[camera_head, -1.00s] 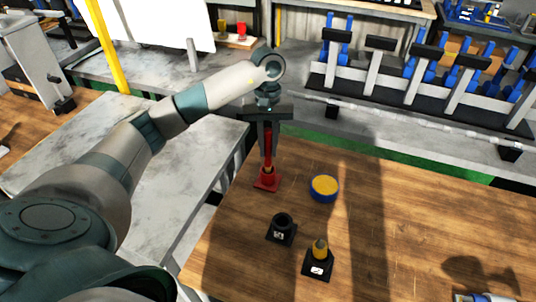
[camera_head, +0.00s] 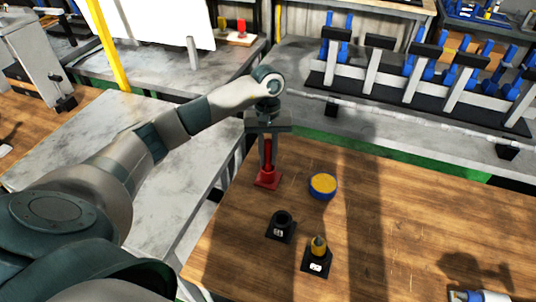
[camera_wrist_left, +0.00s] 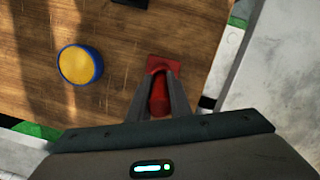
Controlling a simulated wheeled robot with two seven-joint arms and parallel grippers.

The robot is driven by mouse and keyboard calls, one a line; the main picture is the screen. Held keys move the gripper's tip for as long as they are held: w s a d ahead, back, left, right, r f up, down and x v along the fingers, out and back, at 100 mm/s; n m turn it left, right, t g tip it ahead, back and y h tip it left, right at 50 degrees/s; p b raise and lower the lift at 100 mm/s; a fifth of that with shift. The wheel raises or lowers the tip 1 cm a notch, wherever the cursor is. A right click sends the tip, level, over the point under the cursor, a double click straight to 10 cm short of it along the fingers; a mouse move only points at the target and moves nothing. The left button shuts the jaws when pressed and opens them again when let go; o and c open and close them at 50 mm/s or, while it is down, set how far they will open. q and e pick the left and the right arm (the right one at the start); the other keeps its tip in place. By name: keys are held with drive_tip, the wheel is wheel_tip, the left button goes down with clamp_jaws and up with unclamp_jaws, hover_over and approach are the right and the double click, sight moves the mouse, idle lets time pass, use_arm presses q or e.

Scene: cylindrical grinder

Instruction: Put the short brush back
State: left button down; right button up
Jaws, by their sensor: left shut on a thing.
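A red brush (camera_head: 267,153) stands upright at the left back of the wooden table, its lower end in a red square-based holder (camera_head: 268,181). My left gripper (camera_head: 265,160) points straight down and is shut on the brush. In the left wrist view, the two fingers (camera_wrist_left: 160,95) flank the red brush (camera_wrist_left: 159,102), with the red holder (camera_wrist_left: 160,64) just beyond their tips. The fingers hide part of the brush, and its bristles do not show. My right gripper is not in view.
A blue round tub with a yellow top (camera_head: 323,185) stands right of the red holder. An empty-looking black holder (camera_head: 281,227) and a black-based holder with a yellow piece (camera_head: 318,251) stand nearer. A blue-and-white thing (camera_head: 478,296) is cut off at lower right. The table's right middle is clear.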

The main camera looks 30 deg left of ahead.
use_arm(q)
drive_tip(key=shift+f, duration=0.15)
drive_tip(key=c, duration=1.7)
unclamp_jaws()
drive_tip(key=shift+c, duration=0.2)
drive_tip(key=shift+o, duration=0.6)
